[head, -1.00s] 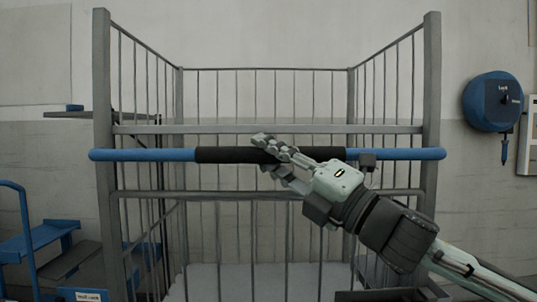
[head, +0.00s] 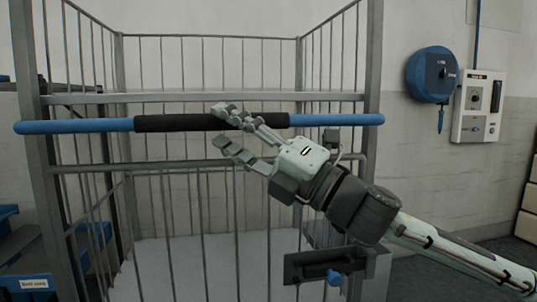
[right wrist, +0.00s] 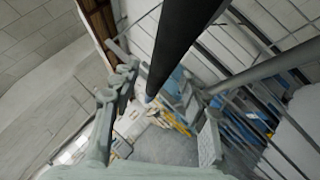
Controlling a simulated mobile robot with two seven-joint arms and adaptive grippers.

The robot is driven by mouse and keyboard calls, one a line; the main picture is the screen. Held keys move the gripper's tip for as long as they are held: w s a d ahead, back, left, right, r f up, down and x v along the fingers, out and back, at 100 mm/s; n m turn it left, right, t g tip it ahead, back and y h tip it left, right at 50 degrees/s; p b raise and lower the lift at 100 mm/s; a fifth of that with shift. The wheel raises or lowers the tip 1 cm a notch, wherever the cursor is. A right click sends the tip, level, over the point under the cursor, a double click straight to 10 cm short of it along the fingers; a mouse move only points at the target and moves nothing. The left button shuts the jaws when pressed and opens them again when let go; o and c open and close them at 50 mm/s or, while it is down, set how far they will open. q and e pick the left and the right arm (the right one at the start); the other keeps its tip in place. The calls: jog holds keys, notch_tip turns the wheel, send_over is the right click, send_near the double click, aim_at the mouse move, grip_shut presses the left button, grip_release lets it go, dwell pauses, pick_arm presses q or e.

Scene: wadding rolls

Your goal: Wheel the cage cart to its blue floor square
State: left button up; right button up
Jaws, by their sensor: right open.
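The cage cart (head: 203,98) is a tall grey barred frame with a pale floor, standing upright straight in front of me. Its push handle is a blue bar (head: 75,126) with a black grip (head: 165,123) in the middle. My right gripper (head: 224,129) is open at the right part of the grip, one finger across it and the other below. In the right wrist view the dark bar (right wrist: 183,45) runs between the open fingers; contact is unclear. My left gripper is out of view. No blue floor square shows.
A blue round wall device (head: 432,74) and a pale control panel (head: 478,106) hang on the wall to the right. Blue bins and shelving (head: 25,245) stand close at the cart's left. A dark bracket with a blue knob (head: 325,267) is at the cart's lower right. Dark floor shows at the right.

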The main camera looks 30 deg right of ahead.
jog(key=v, duration=0.8)
dwell(0.4)
jog(key=shift+d, duration=0.1)
jog(key=shift+f, duration=0.1)
dwell(0.7)
